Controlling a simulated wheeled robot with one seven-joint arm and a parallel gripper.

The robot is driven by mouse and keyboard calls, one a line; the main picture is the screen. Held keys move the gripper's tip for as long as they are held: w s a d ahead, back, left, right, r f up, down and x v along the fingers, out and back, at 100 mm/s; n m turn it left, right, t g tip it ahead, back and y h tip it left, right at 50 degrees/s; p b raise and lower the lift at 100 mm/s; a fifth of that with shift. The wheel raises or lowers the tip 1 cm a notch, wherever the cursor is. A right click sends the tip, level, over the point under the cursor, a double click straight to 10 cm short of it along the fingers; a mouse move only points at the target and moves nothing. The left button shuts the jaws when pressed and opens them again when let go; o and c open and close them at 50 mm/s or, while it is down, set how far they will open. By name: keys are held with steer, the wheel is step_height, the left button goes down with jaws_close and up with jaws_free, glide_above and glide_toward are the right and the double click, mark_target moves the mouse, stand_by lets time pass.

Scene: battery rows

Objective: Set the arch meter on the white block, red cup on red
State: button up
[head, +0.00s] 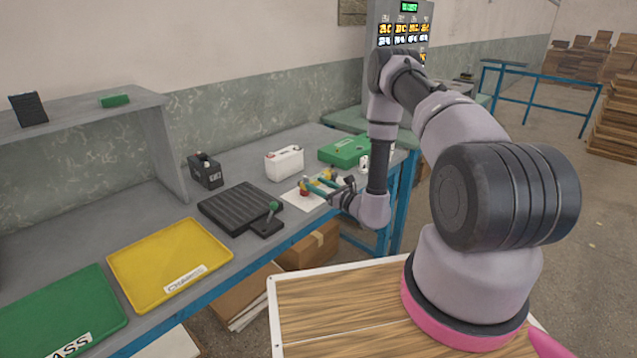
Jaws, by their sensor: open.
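The white block (285,165) stands upright on the bench, with small terminals on its top; a reddish one shows at its left end. My gripper (316,186) is open, low over a white sheet, to the right of and nearer than the white block. Between and beside its fingers is a small colourful thing, likely the arch meter, with a red cup (304,190) at its left end and yellow parts. My fingers partly hide it, and its arch shape and other cup are too small to make out. I cannot tell whether the fingers touch it.
A black block (205,171) stands left of the white block. A black ribbed mat (238,207), a yellow tray (170,262) and a green tray (62,312) lie nearer. A green case (343,151) lies right of the white block. A grey shelf (90,112) rises at left.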

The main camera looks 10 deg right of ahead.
mark_target(308, 180)
steer(key=x, duration=0.5)
steer(key=shift+w+a, duration=0.15)
steer(key=shift+a, duration=0.25)
jaws_close()
stand_by(1.1)
